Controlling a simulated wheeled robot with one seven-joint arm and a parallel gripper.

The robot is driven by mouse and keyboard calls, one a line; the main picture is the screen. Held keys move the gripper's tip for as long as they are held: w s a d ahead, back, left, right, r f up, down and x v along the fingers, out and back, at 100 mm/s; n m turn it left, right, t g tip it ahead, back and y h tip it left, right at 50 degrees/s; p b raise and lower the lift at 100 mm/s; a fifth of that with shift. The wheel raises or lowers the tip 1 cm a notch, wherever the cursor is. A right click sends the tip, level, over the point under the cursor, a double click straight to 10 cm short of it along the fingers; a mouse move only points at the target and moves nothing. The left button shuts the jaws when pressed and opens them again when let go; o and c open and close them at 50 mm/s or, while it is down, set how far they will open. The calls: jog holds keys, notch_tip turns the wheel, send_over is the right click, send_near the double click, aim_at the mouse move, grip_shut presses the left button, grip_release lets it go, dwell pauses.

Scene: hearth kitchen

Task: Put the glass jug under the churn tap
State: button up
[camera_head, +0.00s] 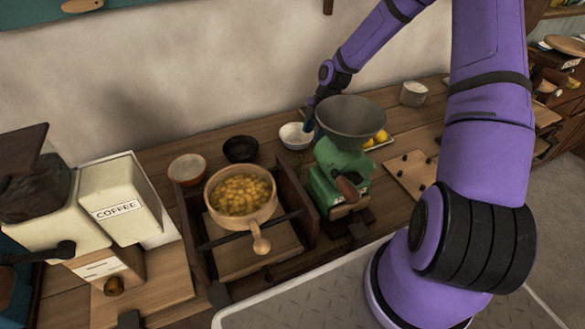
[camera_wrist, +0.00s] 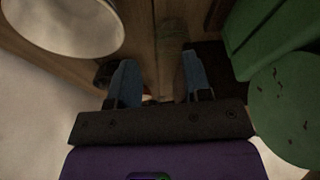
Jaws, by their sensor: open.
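I cannot make out the glass jug or a churn with a tap for certain in either view. In the wrist view my gripper (camera_wrist: 160,78) is open, with its two blue fingers apart and nothing clearly held. A faint, roundish patch shows on the dark wood beyond the fingers, too dim to name. In the head view my gripper (camera_head: 309,116) points down behind the green grinder (camera_head: 340,175), close to the white bowl (camera_head: 296,136); the grinder's hopper and the arm hide part of it.
The white bowl (camera_wrist: 62,22) and green grinder (camera_wrist: 245,40) flank my fingers in the wrist view. On the counter are a dark bowl (camera_head: 241,149), a reddish bowl (camera_head: 187,168), a pan of yellow pieces (camera_head: 240,194), a coffee machine (camera_head: 118,203) and a board (camera_head: 405,178).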

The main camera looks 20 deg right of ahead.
aim_at(304, 159)
jog(key=x, duration=1)
jog(key=shift+a+f, duration=0.1)
jog(key=shift+f, duration=0.2)
grip_shut()
